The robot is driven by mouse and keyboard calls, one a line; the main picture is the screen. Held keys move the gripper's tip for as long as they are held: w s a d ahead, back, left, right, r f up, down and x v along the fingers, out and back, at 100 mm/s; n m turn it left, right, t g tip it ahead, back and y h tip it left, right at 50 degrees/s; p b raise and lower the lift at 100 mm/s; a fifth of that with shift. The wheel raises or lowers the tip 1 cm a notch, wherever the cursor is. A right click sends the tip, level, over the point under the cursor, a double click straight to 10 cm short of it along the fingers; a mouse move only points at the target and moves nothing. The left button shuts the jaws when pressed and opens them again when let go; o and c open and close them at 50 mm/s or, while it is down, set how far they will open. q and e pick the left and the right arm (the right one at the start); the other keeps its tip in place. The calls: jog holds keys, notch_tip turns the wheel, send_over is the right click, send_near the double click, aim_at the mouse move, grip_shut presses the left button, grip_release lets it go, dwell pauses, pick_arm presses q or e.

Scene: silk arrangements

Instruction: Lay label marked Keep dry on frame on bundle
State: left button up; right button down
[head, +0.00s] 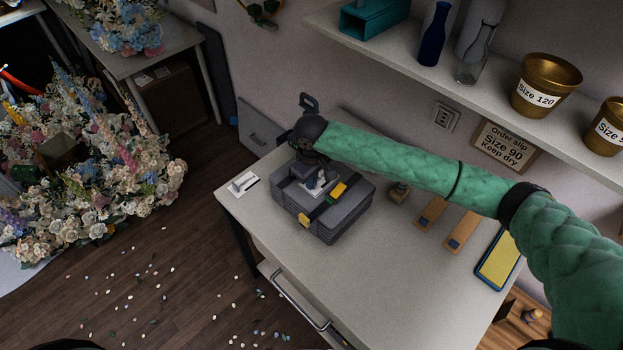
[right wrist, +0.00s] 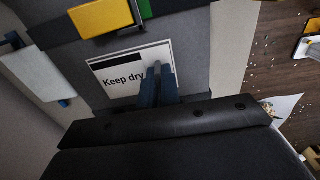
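The label marked Keep dry (right wrist: 117,80) is white with a black bar and lies flat against the grey top of the bundle, as far as I can see. In the head view the label (head: 317,186) shows small and partly covered by my gripper. The bundle (head: 334,222) is a stack of grey layers with dark straps on the table. My right gripper (head: 318,176) is over its top. In the right wrist view its blue fingers (right wrist: 158,88) are close together on a pale upright piece at the label's right part, covering some of it. My left gripper is out of view.
Another white card (head: 243,182) lies at the table's left corner. A small stamp-like object (head: 398,192), wooden strips (head: 461,231) and a yellow-and-blue pad (head: 498,259) lie to the right. A shelf (head: 470,85) with gold pots overhangs the back. The table front is clear.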

jog(key=shift+f, duration=0.1)
jog(key=c, duration=1.2)
grip_release()
jog(key=shift+r+p, duration=2.4)
jog(key=shift+r, duration=1.1)
